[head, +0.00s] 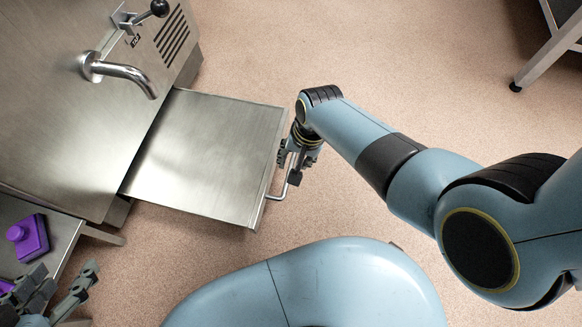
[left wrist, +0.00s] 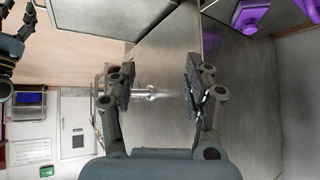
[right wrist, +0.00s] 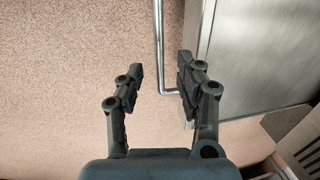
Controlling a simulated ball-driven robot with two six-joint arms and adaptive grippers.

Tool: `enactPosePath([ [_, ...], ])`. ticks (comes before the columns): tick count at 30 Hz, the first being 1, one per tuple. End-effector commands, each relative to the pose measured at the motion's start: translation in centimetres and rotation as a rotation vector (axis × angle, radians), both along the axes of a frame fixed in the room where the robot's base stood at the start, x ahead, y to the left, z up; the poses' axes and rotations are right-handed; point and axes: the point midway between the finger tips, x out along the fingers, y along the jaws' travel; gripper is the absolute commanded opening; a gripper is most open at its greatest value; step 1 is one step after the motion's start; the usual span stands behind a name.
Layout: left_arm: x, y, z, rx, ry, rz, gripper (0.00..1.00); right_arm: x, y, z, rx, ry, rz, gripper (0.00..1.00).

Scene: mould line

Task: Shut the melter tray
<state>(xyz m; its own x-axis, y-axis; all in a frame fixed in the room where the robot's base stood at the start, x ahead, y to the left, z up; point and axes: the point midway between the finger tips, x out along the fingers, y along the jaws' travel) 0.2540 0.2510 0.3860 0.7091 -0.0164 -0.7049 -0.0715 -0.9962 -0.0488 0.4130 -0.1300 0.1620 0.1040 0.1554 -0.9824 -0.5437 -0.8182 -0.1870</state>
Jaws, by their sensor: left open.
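The melter tray (head: 205,150) is a flat steel tray that stands out from the steel melter (head: 60,110) in the head view. Its bar handle (head: 277,185) is on its right edge. My right gripper (head: 292,158) is at this handle. In the right wrist view the gripper (right wrist: 158,88) is open, and the bent handle bar (right wrist: 158,45) shows between its fingers, with a gap to each side. The tray (right wrist: 260,60) is to the right there. My left gripper (head: 65,280) is at the lower left, beside a side table; its fingers (left wrist: 158,88) are open and empty.
A side table (head: 62,235) at the left holds purple pieces (head: 28,238). The melter has a spout (head: 125,72) and a black-knobbed lever (head: 158,8) above the tray. Another table's leg (head: 540,65) stands at the upper right. The floor around the tray is clear.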

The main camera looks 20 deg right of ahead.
Motion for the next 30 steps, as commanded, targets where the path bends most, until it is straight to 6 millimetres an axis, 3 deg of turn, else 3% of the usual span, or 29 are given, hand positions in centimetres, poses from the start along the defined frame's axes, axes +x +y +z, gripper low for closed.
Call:
enactPosePath([
  [1,-0.4,0.0,-0.8,-0.001,-0.024,-0.002,0.51,-0.2,0.1,-0.9,0.0,0.005,0.0,0.36],
  [8,-1.6,-0.4,-1.6,-0.007,-0.183,-0.017,0.51,0.0,0.4,-2.9,0.0,0.005,0.001,0.36],
  [12,1.5,-0.6,1.1,-0.008,-0.332,-0.031,0.51,0.2,0.5,-3.5,-0.001,0.003,0.0,0.36],
  [18,4.2,-1.0,4.4,-0.008,-0.511,-0.052,0.51,0.3,0.7,-4.4,0.001,0.003,0.001,0.36],
  [24,5.5,-1.3,6.7,-0.01,-0.622,-0.064,0.51,0.4,0.8,-4.9,0.0,0.002,0.0,0.36],
  [30,5.8,-1.4,7.4,-0.01,-0.652,-0.067,0.51,0.5,0.8,-5.0,0.001,0.001,0.0,0.36],
])
